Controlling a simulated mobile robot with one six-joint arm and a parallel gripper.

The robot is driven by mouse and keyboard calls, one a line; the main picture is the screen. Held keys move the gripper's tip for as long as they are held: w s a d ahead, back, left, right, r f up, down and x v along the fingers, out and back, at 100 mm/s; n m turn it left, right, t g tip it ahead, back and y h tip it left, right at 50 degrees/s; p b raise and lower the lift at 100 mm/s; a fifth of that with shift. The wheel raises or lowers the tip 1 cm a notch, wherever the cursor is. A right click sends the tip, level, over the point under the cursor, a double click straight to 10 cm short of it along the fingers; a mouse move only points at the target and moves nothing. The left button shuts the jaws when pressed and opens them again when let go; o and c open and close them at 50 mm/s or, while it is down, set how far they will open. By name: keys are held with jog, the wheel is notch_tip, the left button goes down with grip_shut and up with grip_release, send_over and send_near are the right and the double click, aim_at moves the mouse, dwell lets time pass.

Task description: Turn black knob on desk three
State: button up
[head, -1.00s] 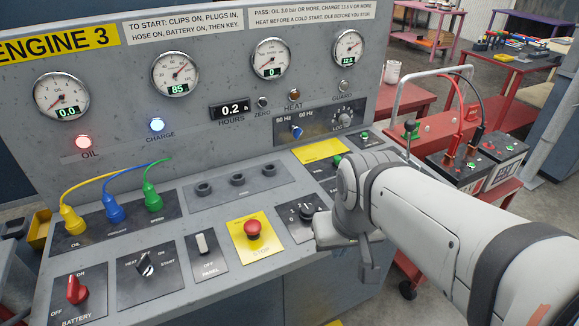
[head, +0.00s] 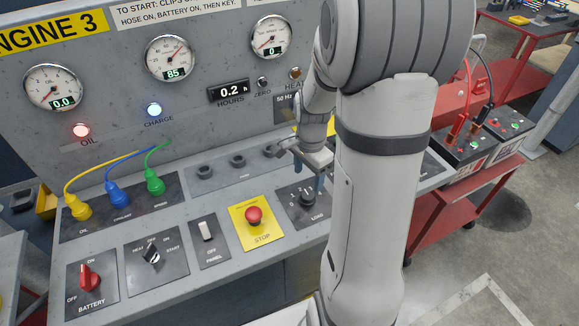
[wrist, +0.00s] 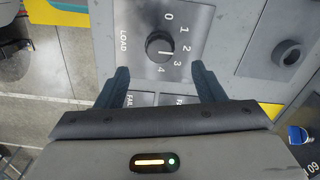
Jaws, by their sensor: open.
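A black LOAD knob (head: 307,196) sits on the sloping panel of the Engine 3 desk (head: 130,209), right of the red stop button. My gripper (wrist: 160,74) is open and empty. Its two fingers are spread on either side of the knob's line but sit short of it, apart from it. In the head view my gripper (head: 308,171) hangs close above the knob. Another black knob (head: 151,254) is marked HEAT and START.
The red stop button (head: 254,215), a white panel switch (head: 206,230) and a red battery switch (head: 87,278) lie left of the LOAD knob. Coloured plugs (head: 116,193) stand behind. A red cart (head: 465,190) with batteries is at right. My arm hides the desk's right part.

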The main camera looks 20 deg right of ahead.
aim_at(308, 194)
jog(key=shift+w+d+f, duration=0.1)
jog(key=shift+w+f, duration=0.05)
jog(key=shift+f, duration=0.45)
jog(key=shift+f+p, duration=0.45)
jog(key=shift+f, duration=3)
jog(key=shift+c, duration=0.4)
